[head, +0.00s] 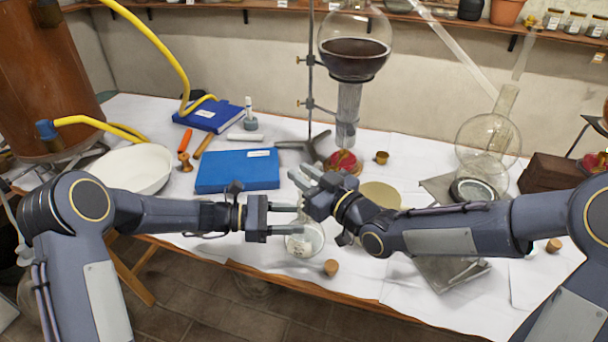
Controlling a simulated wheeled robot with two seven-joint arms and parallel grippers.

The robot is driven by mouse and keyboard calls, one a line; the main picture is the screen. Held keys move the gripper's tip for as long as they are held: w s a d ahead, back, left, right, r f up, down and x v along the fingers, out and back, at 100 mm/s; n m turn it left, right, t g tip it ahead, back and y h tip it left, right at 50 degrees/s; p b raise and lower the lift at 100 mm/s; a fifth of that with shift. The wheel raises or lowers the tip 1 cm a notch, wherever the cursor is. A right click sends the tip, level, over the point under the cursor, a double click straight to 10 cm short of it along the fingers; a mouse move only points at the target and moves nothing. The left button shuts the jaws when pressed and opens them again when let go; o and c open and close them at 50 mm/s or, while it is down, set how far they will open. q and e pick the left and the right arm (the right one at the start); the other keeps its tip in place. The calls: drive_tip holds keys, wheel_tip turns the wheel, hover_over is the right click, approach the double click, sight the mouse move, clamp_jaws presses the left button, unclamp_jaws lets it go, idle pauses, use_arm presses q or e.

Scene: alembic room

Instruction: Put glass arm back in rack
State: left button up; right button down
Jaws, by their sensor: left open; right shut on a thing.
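My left gripper (293,219) is open, its fingers pointing right near the table's front edge. My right gripper (301,174) is just above it in the picture, pointing up and left. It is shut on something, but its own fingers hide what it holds. A clear round glass vessel (306,243) shows below the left gripper's fingers; its upper part is hidden, and I cannot tell whether a gripper touches it. A long sloping glass tube (458,48) shows at the upper right. I cannot clearly make out the glass arm or the rack.
The white-covered table (400,282) carries a blue book (236,171), a white bowl (132,168), a large round flask (355,45) on a stand and a glass vessel (487,140) at right. A cork (331,267) lies at the front edge.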

use_arm(q)
drive_tip(key=shift+d+f, duration=0.15)
drive_tip(key=shift+d, duration=1.05)
drive_tip(key=c, duration=0.7)
drive_tip(key=shift+c, duration=0.4)
use_arm(e)
drive_tip(key=c, duration=1.8)
unclamp_jaws()
clamp_jaws()
use_arm(q)
drive_tip(key=shift+w, duration=0.1)
use_arm(e)
drive_tip(key=shift+r, duration=0.1)
drive_tip(key=shift+r, duration=0.1)
drive_tip(key=shift+r, duration=1.4)
drive_tip(key=shift+r, duration=0.25)
